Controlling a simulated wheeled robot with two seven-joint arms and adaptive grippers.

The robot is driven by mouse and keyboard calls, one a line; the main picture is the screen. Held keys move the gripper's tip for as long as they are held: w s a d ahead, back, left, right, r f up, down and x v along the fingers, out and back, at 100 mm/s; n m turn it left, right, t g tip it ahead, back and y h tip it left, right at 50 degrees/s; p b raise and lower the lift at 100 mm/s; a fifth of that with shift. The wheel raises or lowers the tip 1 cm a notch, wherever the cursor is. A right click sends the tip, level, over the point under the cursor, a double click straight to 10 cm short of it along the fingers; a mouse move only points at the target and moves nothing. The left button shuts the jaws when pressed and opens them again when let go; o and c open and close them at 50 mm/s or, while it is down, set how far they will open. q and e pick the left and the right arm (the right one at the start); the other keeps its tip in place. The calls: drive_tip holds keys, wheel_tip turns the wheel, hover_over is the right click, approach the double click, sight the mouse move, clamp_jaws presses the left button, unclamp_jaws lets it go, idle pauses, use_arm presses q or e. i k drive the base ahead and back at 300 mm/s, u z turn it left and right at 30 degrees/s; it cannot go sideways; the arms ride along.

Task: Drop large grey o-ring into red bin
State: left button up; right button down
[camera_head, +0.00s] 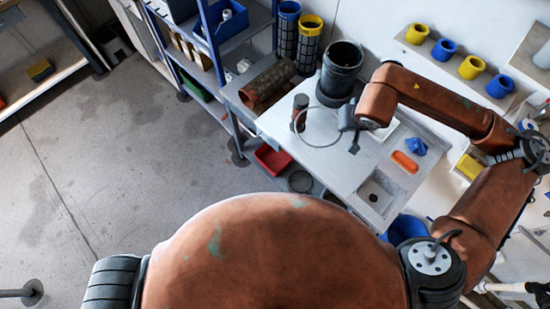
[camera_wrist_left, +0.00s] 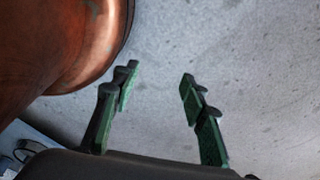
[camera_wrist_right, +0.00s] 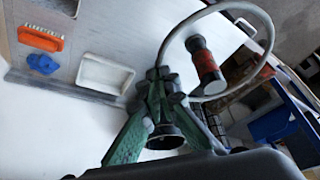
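The large grey o-ring (camera_head: 318,107) is in the tips of my right gripper (camera_head: 347,130), held above the white worktable. In the right wrist view my right gripper (camera_wrist_right: 165,78) is shut on one side of the o-ring (camera_wrist_right: 271,38), and the rest of the ring sticks out to the upper right. The red bin (camera_head: 272,159) is low down beside and below the table's left edge, left of the o-ring in the head view. My left gripper (camera_wrist_left: 157,80) is open and empty over the grey floor; the head view does not show it.
A red-and-black cylindrical tool (camera_head: 299,112) stands on the table (camera_head: 333,166) by the ring. A dark cylinder (camera_head: 341,72) stands behind. An orange brush (camera_head: 405,162), a blue cloth (camera_head: 416,146) and a sink (camera_head: 380,194) lie right. A dark ring (camera_head: 300,181) is low near the bin.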

sight(278, 160)
drive_tip(key=u, duration=2.5)
drive_tip(key=i, duration=1.95)
drive_tip(key=z, duration=3.45)
